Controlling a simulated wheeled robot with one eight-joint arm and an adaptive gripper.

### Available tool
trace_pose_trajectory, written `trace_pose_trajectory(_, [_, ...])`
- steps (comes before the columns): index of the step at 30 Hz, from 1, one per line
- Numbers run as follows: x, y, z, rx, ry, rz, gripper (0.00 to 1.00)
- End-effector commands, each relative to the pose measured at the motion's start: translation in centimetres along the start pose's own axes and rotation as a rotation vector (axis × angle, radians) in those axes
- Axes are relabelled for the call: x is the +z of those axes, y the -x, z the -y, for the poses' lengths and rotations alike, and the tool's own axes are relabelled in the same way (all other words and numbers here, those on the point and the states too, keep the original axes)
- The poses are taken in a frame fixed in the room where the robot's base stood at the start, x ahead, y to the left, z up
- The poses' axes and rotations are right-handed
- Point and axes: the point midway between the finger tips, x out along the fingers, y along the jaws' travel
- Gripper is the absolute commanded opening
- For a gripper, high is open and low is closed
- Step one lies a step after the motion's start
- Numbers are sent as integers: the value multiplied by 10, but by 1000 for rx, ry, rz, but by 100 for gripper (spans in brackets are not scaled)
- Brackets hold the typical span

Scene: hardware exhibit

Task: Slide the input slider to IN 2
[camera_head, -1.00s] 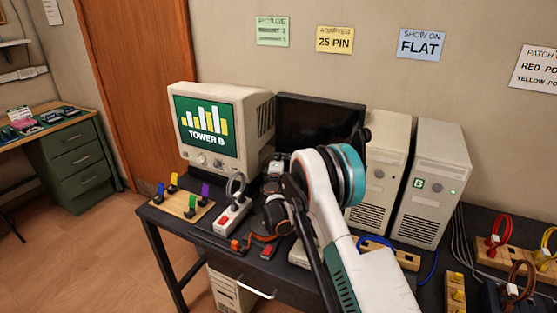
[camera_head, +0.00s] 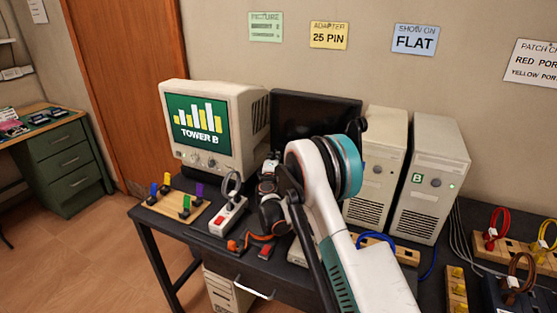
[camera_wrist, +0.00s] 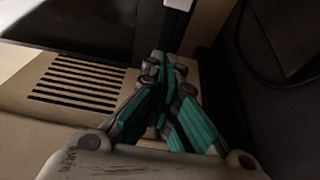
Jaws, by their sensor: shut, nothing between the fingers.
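I cannot make out the input slider or an IN 2 mark in either view; my arm hides part of the table. My gripper (camera_wrist: 166,62) is shut and empty in the wrist view. Its fingertips are in front of a beige case with dark vent slots (camera_wrist: 78,82) and close to a dark gap on the right. In the head view my arm covers the front of the black flat screen (camera_head: 312,116), which is dark. The beige CRT monitor (camera_head: 203,120) on the left shows "TOWER B" with yellow and white bars.
A wooden board with colored levers (camera_head: 172,207) and a power strip with a red switch (camera_head: 228,217) lie front left. Two beige towers (camera_head: 378,165) (camera_head: 430,185) stand right, the second marked B. Red and yellow cables (camera_head: 495,228) lie far right. The table front holds an orange-black cable (camera_head: 240,243).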

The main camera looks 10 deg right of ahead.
Motion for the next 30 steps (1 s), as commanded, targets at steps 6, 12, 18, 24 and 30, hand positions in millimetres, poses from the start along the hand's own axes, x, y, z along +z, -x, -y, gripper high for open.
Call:
trace_pose_trajectory(6, [1, 48, -4, 0, 0, -1, 0])
trace_pose_trajectory(12, [0, 81, -3, 0, 0, -1, 0])
trace_pose_trajectory(18, [1, 94, -2, 0, 0, 0, 0])
trace_pose_trajectory(24, [1, 96, -1, 0, -1, 0, 0])
trace_pose_trajectory(30, [2, 96, -4, -2, -5, 2, 0])
